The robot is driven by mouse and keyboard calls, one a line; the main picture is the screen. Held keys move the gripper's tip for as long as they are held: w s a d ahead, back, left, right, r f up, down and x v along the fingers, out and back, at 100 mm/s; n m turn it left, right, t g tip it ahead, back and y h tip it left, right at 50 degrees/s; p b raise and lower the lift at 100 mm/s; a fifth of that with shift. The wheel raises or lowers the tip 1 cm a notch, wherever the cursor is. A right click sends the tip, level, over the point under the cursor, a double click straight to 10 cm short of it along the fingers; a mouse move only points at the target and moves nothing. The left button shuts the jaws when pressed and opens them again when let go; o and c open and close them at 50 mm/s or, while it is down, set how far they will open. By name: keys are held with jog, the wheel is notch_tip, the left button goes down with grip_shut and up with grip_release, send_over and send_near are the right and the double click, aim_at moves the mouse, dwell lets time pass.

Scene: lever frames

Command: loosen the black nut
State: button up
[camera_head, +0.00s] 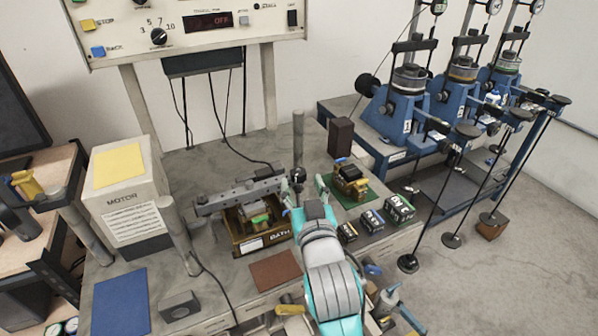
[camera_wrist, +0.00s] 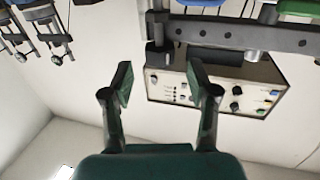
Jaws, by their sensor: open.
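A grey lever bar with holes (camera_head: 240,195) reaches a vertical post (camera_head: 298,140) on the bench. In the wrist view the bar (camera_wrist: 245,36) crosses the top and meets the post at its left end. A dark, round nut-like part (camera_wrist: 160,57) sits on the post beside the bar; I take it for the black nut, but its details are too small to be sure. My gripper (camera_head: 302,188) is open and empty, its fingers on either side of the post's line. In the wrist view my gripper (camera_wrist: 160,72) has the dark part beyond and between its fingertips, apparently untouched.
A wooden tray (camera_head: 262,240) lies under the bar. Several small labelled blocks and a green mat (camera_head: 352,196) lie to the right. A motor box (camera_head: 128,200) and a grey post (camera_head: 175,230) stand left. A control panel (camera_head: 195,28) hangs behind.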

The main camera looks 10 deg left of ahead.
aim_at(300, 179)
jog(key=shift+x, duration=2.45)
grip_shut()
